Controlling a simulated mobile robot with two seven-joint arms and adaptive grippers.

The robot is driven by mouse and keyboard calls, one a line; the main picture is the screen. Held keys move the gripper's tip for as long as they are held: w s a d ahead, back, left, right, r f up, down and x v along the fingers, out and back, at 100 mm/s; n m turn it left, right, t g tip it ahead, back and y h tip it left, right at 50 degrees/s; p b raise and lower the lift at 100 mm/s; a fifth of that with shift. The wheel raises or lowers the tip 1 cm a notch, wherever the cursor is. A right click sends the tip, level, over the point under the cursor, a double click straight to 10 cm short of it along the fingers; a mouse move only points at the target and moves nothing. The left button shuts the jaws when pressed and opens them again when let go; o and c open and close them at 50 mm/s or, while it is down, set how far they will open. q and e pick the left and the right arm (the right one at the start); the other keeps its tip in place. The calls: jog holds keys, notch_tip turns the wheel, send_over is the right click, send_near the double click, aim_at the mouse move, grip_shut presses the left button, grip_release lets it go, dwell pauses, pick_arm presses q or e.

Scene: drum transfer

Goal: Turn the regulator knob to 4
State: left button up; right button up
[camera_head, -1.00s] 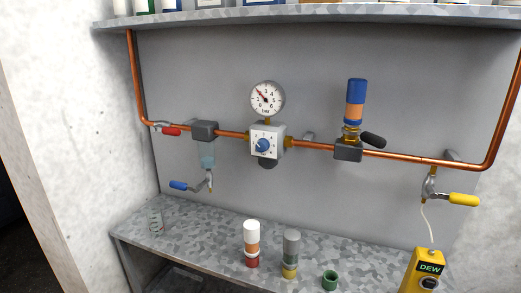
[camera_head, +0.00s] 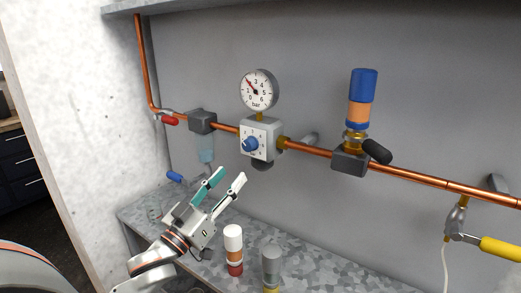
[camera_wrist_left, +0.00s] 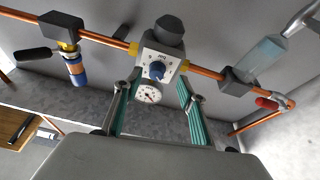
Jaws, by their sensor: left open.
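The blue regulator knob (camera_head: 249,143) sits on the white numbered dial face of the grey regulator (camera_head: 270,140), on the copper pipe. Its setting is too small to read. A round bar gauge (camera_head: 259,90) stands above it, needle toward the upper left. My left gripper (camera_head: 232,173) is open and empty, below and left of the knob, fingers pointing up toward the regulator, apart from it. In the left wrist view the knob (camera_wrist_left: 157,70) shows beyond the gap between the open fingers (camera_wrist_left: 155,84), upside down with the gauge (camera_wrist_left: 148,95). My right gripper is not in view.
A filter with a clear bowl (camera_head: 206,149) hangs left of the regulator, and a blue-capped lubricator (camera_head: 362,98) stands to the right. A white-capped bottle (camera_head: 233,240) and a grey-capped bottle (camera_head: 271,262) stand on the bench below. A yellow-handled valve (camera_head: 500,248) is far right.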

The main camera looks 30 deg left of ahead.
aim_at(246, 148)
pick_arm(q)
jog(key=shift+w+d+r+p, duration=0.1)
jog(key=shift+w+r+p, duration=0.05)
jog(key=shift+w+r, duration=0.9)
jog(key=shift+w+d+r+p, duration=0.1)
jog(key=shift+w+r, duration=0.6)
jog(key=shift+w, duration=0.7)
jog(key=shift+w+r+p, duration=0.15)
jog(key=shift+w+r, duration=0.7)
jog(key=shift+w, duration=0.4)
jog(key=c, duration=1.1)
